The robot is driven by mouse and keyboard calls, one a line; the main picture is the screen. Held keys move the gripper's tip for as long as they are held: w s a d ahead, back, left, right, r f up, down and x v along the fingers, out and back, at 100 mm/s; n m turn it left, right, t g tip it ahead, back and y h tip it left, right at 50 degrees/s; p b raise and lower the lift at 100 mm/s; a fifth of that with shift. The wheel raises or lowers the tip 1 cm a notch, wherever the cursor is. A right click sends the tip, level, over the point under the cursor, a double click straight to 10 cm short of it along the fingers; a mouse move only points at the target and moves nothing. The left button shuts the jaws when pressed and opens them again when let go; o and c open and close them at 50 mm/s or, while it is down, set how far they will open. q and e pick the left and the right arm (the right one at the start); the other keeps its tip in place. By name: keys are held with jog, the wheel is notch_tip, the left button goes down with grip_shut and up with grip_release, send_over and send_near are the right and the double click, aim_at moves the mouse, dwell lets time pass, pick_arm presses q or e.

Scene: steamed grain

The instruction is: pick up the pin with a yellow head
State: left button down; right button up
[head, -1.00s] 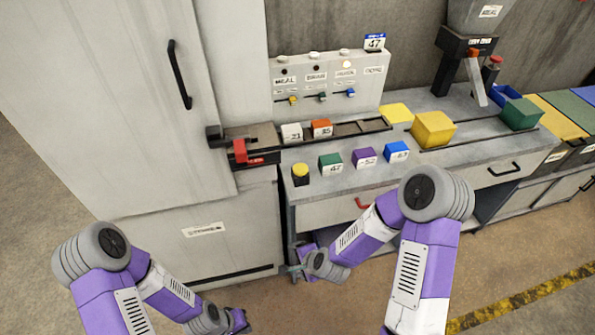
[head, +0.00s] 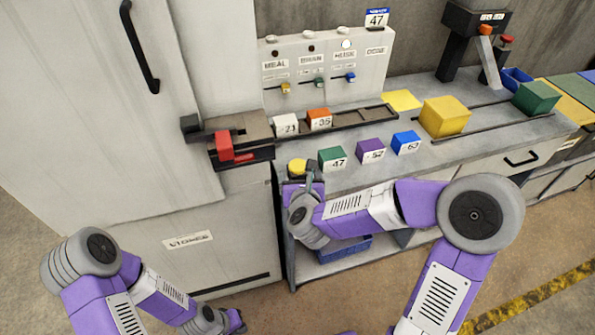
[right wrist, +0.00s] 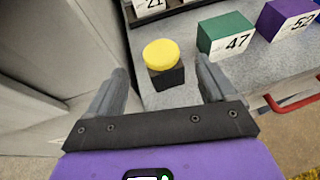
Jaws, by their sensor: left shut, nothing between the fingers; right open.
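The pin with a yellow head (right wrist: 160,54) stands upright on the grey counter near its left front corner, with a round yellow top on a black body. In the head view its yellow head (head: 297,166) shows just behind my right gripper (head: 304,186), which covers most of its body. In the right wrist view my right gripper (right wrist: 161,76) is open, with its fingertips to either side of the pin in the picture. The pin appears just beyond them, and no contact is visible. My left gripper (head: 239,323) is low at the bottom, shut and empty, away from the counter.
Green (head: 332,158), purple (head: 371,150) and blue (head: 407,143) numbered blocks stand right of the pin. A rail with white (head: 286,124) and orange (head: 319,119) blocks lies behind. The cabinet's red latch (head: 224,145) juts out at left. A red drawer handle (right wrist: 292,93) shows below the counter.

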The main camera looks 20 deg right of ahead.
aim_at(298, 163)
jog(key=x, duration=0.4)
jog(key=shift+w+d+r+b, duration=0.1)
jog(key=shift+w+d+b, duration=0.05)
jog(key=shift+w+b, duration=0.25)
jog(key=c, duration=1.2)
jog(key=shift+c, duration=0.2)
